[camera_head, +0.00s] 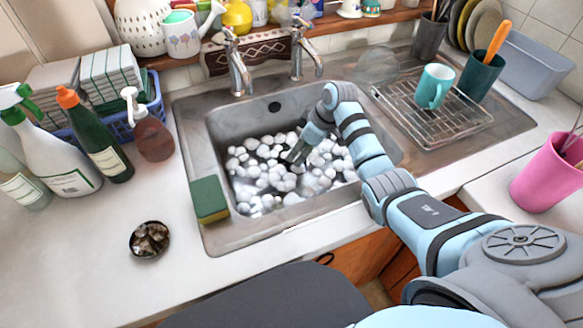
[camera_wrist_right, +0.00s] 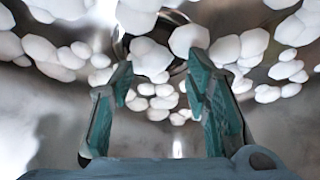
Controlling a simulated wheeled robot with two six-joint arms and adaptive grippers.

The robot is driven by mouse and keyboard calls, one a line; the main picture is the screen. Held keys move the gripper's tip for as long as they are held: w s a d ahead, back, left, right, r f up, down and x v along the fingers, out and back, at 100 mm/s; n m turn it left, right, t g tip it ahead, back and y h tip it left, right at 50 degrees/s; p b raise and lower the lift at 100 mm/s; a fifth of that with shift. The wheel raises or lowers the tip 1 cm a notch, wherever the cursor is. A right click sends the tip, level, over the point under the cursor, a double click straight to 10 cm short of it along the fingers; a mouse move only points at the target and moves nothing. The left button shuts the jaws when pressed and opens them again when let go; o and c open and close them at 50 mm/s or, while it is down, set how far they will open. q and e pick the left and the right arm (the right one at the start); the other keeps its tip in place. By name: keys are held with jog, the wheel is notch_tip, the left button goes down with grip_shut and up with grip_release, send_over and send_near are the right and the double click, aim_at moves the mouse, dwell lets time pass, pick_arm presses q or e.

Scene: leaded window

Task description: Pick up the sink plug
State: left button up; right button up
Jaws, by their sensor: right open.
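The sink basin (camera_head: 235,125) holds white foam (camera_head: 262,172) in clumps, which also shows in the right wrist view (camera_wrist_right: 190,40). My right gripper (camera_head: 297,153) reaches down into the basin among the foam. In the right wrist view its two teal fingers (camera_wrist_right: 160,75) stand apart with no object clearly held between them. A dark rounded piece (camera_wrist_right: 178,70) shows partly behind foam near the fingertips; I cannot tell whether it is the sink plug or the drain. The plug is not clearly seen in the head view. My left gripper is not in view.
Two taps (camera_head: 238,70) stand behind the basin. A green and yellow sponge (camera_head: 209,200) lies on its left rim. A wire rack (camera_head: 445,120) with a teal mug (camera_head: 434,87) stands right. Bottles (camera_head: 100,145) and a small dark dish (camera_head: 149,240) are on the left counter.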

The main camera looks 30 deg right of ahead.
jog(key=x, duration=0.1)
jog(key=b+x, duration=0.1)
jog(key=x, duration=0.1)
jog(key=b+x, duration=0.1)
jog(key=x, duration=0.1)
jog(key=shift+w+d, duration=0.15)
jog(key=shift+w, duration=0.1)
jog(key=shift+c, duration=0.3)
jog(key=shift+r, duration=0.1)
grip_shut()
jog(key=shift+r, duration=0.1)
